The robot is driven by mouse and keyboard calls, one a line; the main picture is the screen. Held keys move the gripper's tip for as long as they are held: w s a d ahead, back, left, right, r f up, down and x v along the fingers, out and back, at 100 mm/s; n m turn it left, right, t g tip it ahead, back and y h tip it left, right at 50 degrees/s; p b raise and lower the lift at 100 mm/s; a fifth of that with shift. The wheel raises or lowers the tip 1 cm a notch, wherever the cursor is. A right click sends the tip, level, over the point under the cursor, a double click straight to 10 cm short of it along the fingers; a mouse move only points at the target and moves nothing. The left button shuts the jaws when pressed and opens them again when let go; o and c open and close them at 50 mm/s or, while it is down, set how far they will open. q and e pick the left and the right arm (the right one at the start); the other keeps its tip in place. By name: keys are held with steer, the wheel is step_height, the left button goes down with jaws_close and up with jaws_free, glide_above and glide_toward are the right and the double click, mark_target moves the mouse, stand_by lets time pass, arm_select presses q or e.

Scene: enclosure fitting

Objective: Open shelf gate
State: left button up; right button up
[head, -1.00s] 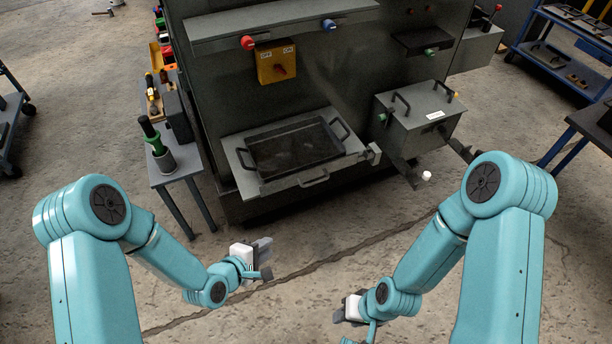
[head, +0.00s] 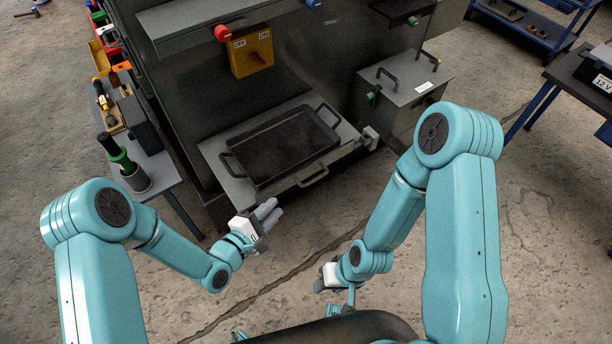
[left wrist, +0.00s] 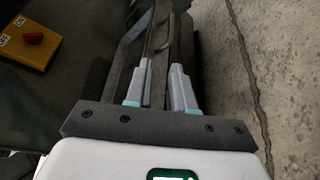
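The grey shelf (head: 215,150) juts from the front of the dark enclosure, with a bar handle (head: 312,177) on its front edge. A grey block (head: 370,136) sits at its right front corner; I cannot tell whether it is a gate latch. A dark tray (head: 285,150) with side handles lies on the shelf. My left gripper (head: 268,211) is in front of the shelf, apart from it, open and empty. In the left wrist view its fingers (left wrist: 160,85) stand apart, with dark shelf parts beyond. My right gripper (head: 322,283) is low near the floor crack, its fingers unclear.
A yellow switch box (head: 250,52) is on the enclosure above the shelf. A grey lidded box (head: 405,88) is to the right, partly behind my right arm. A side table with a green-handled tool (head: 117,152) stands left. Floor in front is clear.

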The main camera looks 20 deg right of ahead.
arm_select(q)
steer(key=d+f, duration=0.1)
glide_toward(315, 179)
steer(key=x, duration=1)
steer(key=shift+f, duration=0.3)
jaws_close()
